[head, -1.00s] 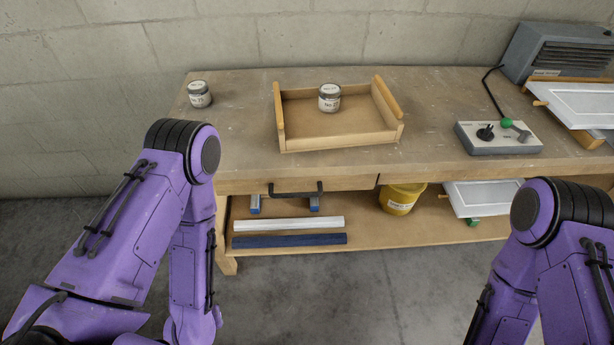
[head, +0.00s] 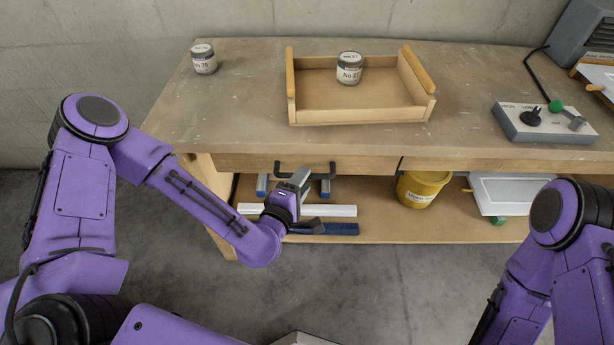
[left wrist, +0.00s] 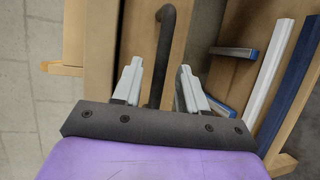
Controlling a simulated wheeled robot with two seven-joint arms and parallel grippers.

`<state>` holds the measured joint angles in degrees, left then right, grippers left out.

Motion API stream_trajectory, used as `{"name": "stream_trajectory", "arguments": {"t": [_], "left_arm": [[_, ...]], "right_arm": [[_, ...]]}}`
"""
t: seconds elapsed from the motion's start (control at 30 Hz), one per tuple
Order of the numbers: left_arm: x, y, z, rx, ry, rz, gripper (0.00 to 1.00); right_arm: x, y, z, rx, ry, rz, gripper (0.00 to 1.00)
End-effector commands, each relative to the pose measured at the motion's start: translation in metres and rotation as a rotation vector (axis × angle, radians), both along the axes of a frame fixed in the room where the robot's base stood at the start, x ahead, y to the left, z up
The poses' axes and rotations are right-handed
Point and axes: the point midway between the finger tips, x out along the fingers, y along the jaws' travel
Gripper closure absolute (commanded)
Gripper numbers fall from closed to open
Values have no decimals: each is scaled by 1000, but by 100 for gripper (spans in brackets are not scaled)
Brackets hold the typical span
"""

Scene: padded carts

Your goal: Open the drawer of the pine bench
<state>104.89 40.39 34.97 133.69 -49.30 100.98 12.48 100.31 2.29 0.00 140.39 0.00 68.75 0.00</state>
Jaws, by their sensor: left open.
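The pine bench (head: 200,120) stands ahead against the wall. Its drawer (head: 240,163) is shut, the front flush below the top at the left. A dark bar handle (head: 305,166) runs across the drawer front. My left gripper (head: 305,202) is open in front of the drawer, near and just below the handle in the head view. In the left wrist view my left gripper (left wrist: 158,82) has its two grey fingers apart, with the dark handle (left wrist: 166,45) showing between them. Whether they touch it I cannot tell. My right gripper is out of view.
On the top are a jar (head: 204,60), an open wooden tray (head: 360,117) with another jar (head: 349,70), and a control box (head: 545,125). The lower shelf (head: 390,228) holds a yellow bucket (head: 420,190), a white bar (head: 335,210) and a blue bar (head: 340,229).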

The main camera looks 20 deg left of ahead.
Motion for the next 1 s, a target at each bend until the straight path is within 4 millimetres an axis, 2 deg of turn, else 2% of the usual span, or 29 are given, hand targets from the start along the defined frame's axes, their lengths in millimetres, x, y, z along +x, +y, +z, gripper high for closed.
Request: {"name": "stream_trajectory", "arguments": {"t": [0.1, 0.2, 0.5, 0.63, 0.87, 1.0], "left_arm": [[20, -2, -3, 1, 1, 2, 58], [29, -4, -5, 0, 2, 0, 58], [33, -4, -7, 1, 4, 0, 58], [33, -4, -7, 1, 4, -1, 100], [33, -5, -7, 2, 4, -4, 100], [36, -15, -9, 2, 2, -19, 100]], "right_arm": [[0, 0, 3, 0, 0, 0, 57], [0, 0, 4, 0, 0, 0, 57], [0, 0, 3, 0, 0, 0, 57], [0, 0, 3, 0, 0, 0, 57], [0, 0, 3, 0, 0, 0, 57], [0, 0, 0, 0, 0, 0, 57]]}}
